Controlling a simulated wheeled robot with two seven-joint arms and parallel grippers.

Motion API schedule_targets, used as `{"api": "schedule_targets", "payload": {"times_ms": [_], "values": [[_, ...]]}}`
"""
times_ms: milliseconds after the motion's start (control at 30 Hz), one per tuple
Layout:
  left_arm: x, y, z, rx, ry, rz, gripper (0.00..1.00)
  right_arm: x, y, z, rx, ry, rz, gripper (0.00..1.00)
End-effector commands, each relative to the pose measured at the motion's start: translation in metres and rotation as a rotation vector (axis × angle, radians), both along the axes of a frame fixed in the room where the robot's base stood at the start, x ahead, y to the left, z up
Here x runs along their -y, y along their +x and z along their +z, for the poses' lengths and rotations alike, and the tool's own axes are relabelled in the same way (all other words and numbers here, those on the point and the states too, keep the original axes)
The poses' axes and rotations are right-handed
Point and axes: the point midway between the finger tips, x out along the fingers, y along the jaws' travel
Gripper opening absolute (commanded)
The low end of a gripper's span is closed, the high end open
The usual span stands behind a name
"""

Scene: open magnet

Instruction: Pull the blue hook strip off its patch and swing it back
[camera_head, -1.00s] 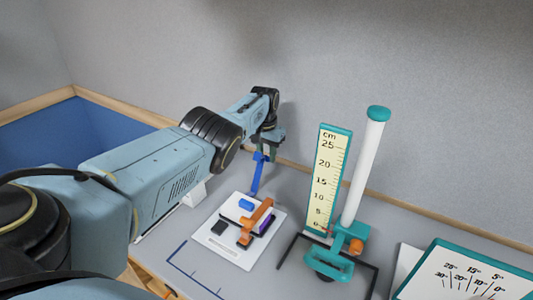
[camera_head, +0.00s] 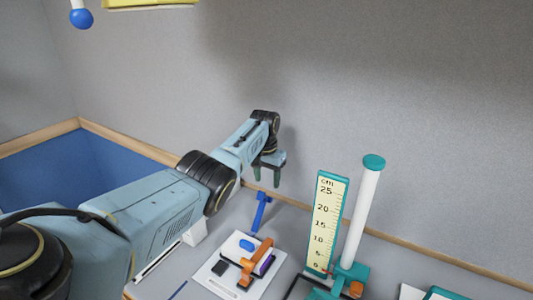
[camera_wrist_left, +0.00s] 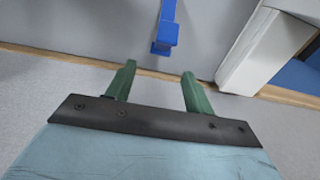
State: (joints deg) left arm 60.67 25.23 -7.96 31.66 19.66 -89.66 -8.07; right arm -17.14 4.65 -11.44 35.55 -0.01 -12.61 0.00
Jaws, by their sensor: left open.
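A blue patch (camera_head: 246,245) lies on the board, apart from the strip. My left gripper (camera_head: 267,182) is open and empty, just above the strip's tab. In the left wrist view, the strip (camera_wrist_left: 168,14) ends in its tab (camera_wrist_left: 164,46) beyond the gap between my two green fingers (camera_wrist_left: 158,72), with nothing between them. The strip's lower end is hard to make out. My right gripper is not in view.
A wall rises close behind my gripper.

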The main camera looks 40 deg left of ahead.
Motion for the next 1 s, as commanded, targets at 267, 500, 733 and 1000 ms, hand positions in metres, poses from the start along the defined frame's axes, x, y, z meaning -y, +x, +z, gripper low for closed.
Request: {"api": "schedule_targets", "payload": {"times_ms": [267, 500, 733, 1000], "values": [[0.001, -0.003, 0.056, 0.005, 0.001, 0.0, 0.53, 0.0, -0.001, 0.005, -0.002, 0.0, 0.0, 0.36], [0.001, -0.004, 0.076, 0.002, -0.001, 0.0, 0.53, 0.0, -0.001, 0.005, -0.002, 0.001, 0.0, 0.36], [0.001, -0.005, 0.078, 0.002, -0.001, 0.0, 0.53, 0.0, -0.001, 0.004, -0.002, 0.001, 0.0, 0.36], [0.001, -0.004, 0.077, 0.002, -0.001, 0.0, 0.53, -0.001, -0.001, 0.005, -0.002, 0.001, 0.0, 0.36]]}}
